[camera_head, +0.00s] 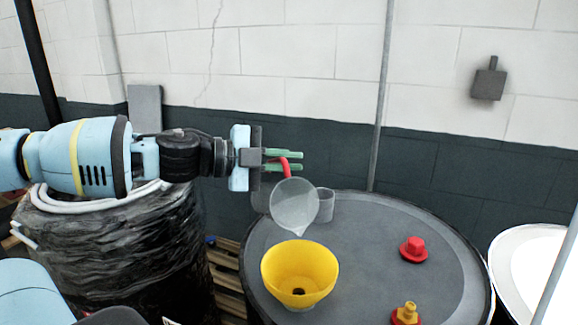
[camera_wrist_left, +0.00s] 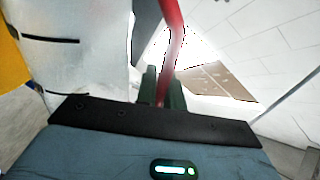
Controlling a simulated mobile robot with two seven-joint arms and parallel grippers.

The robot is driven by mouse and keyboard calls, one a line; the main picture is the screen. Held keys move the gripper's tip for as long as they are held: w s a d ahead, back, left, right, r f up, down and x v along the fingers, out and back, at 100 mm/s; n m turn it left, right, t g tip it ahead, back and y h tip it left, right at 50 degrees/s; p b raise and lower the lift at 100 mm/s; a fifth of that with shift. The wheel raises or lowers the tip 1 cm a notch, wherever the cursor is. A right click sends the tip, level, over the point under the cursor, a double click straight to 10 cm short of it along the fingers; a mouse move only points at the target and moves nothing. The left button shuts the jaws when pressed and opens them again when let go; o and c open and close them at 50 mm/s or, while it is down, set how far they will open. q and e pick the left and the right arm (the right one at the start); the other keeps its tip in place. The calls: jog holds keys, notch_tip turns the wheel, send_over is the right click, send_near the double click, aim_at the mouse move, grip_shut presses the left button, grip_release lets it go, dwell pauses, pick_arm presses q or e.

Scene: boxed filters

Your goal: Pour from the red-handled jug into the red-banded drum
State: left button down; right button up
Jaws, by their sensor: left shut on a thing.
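My left gripper (camera_head: 298,160) is shut on the red handle of the translucent jug (camera_head: 294,204). The jug is tilted, its mouth facing the head camera and its lip pointing down above the yellow funnel (camera_head: 283,272). No liquid stream can be made out. The funnel stands on the grey lid of a dark drum (camera_head: 365,262); no red band shows on the visible part of it. In the left wrist view, the red handle (camera_wrist_left: 173,50) runs between the green fingers, beside the jug's pale marked body (camera_wrist_left: 75,70). My right gripper is out of view.
A red cap (camera_head: 413,249), a yellow-and-red fitting (camera_head: 407,315) and a small grey cup-like piece (camera_head: 325,205) are on the lid. A black-wrapped load (camera_head: 120,245) stands left, a white-topped drum (camera_head: 530,262) right. A thin pole (camera_head: 383,95) rises behind.

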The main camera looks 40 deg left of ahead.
pick_arm(q)
jog(key=shift+w+a+r, duration=0.1)
jog(key=shift+a, duration=0.05)
dwell(0.3)
jog(key=shift+w+a+r+n+h, duration=0.2)
jog(key=shift+a+r+n, duration=0.1)
jog(key=shift+n, duration=0.2)
jog(key=shift+w+a+r+n+h, duration=0.15)
jog(key=shift+a+n, duration=0.15)
jog(key=shift+n, duration=0.2)
jog(key=shift+w+a+n+b, duration=0.2)
jog(key=shift+a+n+b, duration=0.15)
jog(key=shift+n, duration=0.35)
jog(key=shift+w+a+r+n, duration=0.1)
jog(key=shift+a+r+n, duration=0.1)
jog(key=shift+n, duration=0.1)
